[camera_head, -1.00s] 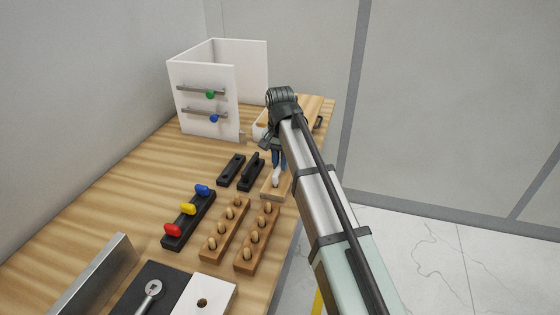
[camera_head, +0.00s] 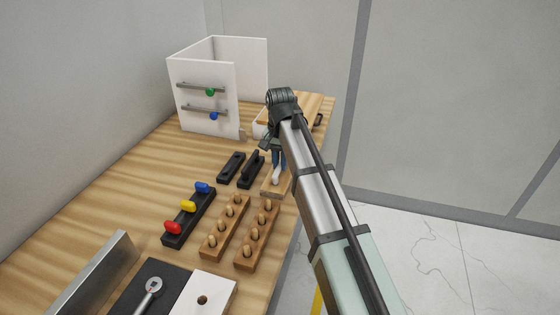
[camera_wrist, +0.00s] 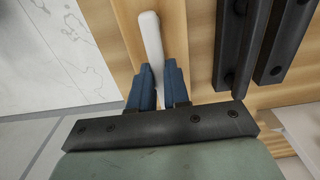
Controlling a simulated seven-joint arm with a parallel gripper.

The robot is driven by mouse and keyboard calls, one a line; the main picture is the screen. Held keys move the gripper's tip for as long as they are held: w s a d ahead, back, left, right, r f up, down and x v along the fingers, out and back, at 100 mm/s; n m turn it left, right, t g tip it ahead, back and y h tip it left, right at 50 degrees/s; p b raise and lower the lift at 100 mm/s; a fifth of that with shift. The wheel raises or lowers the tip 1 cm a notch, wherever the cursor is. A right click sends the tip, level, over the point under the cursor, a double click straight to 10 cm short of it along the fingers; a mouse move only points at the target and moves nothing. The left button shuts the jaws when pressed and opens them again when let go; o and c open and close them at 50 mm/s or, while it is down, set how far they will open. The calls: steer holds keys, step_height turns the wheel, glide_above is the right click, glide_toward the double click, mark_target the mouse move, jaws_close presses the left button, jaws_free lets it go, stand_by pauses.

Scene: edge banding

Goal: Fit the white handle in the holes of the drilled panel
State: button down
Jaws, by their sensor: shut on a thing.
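The white handle (camera_head: 276,175) is between the two blue fingers of my gripper (camera_wrist: 157,88), which is shut on it. In the wrist view the white handle (camera_wrist: 151,42) sticks out past the fingertips, over a light wooden block. In the head view this wooden block (camera_head: 270,191) lies under the handle; I cannot tell whether they touch. A white panel with a round hole (camera_head: 210,293), seemingly the drilled panel, lies at the bottom of the head view, partly cut off, well away from my gripper. Only one hole shows.
Two black bars (camera_head: 231,167) lie left of my gripper. Nearer stand two wooden racks with pegs (camera_head: 227,226) and a black rack with coloured knobs (camera_head: 176,235). A white cabinet (camera_head: 203,122) stands at the back. The table is clear at the left.

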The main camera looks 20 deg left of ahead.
steer(key=c, duration=1)
jaws_free()
steer(key=shift+r, duration=0.1)
steer(key=shift+r, duration=2.4)
